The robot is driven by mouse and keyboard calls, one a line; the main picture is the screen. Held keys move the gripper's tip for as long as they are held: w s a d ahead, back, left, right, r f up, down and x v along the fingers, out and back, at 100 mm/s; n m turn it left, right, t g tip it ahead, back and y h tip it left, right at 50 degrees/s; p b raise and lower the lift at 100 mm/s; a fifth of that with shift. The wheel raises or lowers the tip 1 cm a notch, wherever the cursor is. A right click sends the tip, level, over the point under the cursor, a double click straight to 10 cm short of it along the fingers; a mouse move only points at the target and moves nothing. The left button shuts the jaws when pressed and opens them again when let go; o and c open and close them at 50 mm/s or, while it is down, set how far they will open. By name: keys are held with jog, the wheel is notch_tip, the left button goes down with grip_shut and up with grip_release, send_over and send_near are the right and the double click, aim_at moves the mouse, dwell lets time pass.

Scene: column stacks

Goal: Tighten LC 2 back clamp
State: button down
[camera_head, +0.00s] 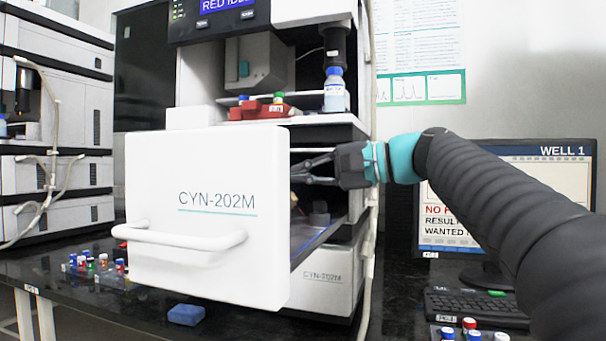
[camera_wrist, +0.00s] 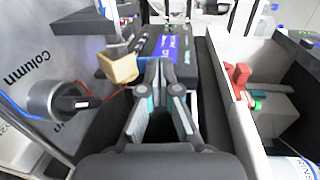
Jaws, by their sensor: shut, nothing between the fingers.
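The LC 2 unit's CYN-202M drawer front (camera_head: 217,260) is pulled out toward the camera. My gripper (camera_head: 296,172) reaches in from the right, behind the drawer front. In the wrist view my gripper (camera_wrist: 160,66) is shut and empty. Just left of its tips is a beige block-like piece (camera_wrist: 119,66); whether it is the back clamp I cannot tell. A dark box with a blue label (camera_wrist: 178,50) lies beyond the tips. The drawer front hides most of the interior in the head view.
In the wrist view a black round part (camera_wrist: 57,104) with red and blue wires sits left, beside a "Column" panel (camera_wrist: 60,58). A red rack (camera_head: 262,112) and blue-capped bottle (camera_head: 334,90) stand on the shelf above. A monitor (camera_head: 505,200) stands right.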

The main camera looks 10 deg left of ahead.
jog(key=shift+r, duration=0.15)
jog(key=shift+r+p, duration=0.1)
jog(key=shift+p, duration=0.45)
jog(key=shift+a+h+p, duration=0.15)
jog(key=shift+h+p, duration=0.15)
jog(key=shift+a+h+p, duration=0.1)
jog(key=shift+h+p, duration=0.2)
jog(key=shift+p, duration=0.35)
jog(key=shift+a+r+p, duration=0.1)
jog(key=shift+p, duration=0.2)
jog(key=shift+a+r+p, duration=0.1)
jog(key=shift+a+p, duration=0.1)
jog(key=shift+p, duration=0.45)
jog(key=shift+w+a+p, duration=0.15)
jog(key=shift+a+p, duration=0.8)
jog(key=shift+a, duration=0.05)
jog(key=shift+a+f, duration=0.15)
jog(key=shift+f, duration=0.05)
